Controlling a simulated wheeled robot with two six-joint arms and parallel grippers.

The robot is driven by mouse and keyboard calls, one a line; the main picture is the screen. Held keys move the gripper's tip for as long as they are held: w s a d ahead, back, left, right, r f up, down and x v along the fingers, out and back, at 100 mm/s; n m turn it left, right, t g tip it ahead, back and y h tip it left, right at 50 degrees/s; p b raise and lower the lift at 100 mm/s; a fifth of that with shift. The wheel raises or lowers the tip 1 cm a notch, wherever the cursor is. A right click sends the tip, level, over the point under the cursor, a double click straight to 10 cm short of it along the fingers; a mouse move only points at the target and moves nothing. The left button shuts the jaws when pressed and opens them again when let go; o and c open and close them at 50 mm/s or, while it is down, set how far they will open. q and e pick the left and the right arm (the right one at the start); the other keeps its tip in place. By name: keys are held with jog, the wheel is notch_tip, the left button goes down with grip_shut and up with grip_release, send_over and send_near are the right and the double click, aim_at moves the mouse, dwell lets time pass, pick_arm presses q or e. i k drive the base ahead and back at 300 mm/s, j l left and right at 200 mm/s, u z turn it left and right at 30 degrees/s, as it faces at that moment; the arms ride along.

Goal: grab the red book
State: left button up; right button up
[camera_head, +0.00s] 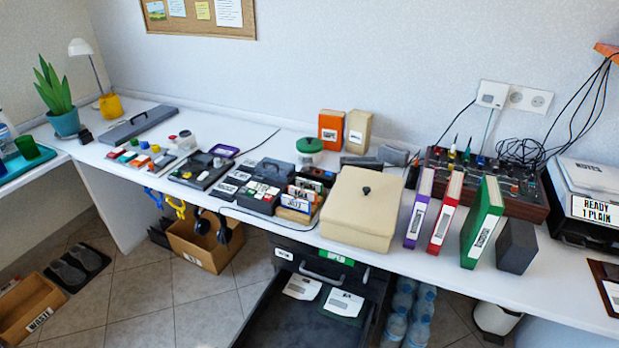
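The red book (440,225) stands upright on the white desk, right of the middle of the head view. Its spine is red with a white label, and its top shows pale page edges. A purple book (415,222) stands just to its left, with a narrow gap. A green book (482,222) stands to its right, with a wider gap. Neither of my grippers shows in the head view.
A beige box (360,210) sits left of the books, and a dark grey block (516,246) right of the green one. A mixing console (480,180) with knobs and cables lies behind. An open drawer (300,322) juts out below the white desk (560,290).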

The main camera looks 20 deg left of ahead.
aim_at(451, 199)
jog(key=k+l+u, duration=0.1)
jog(key=l+u, duration=0.2)
jog(key=u, duration=0.15)
jog(key=k+l+u, duration=0.15)
jog(key=u, duration=0.3)
jog(key=k+l+u, duration=0.2)
jog(key=u, duration=0.25)
jog(key=z, duration=1.2)
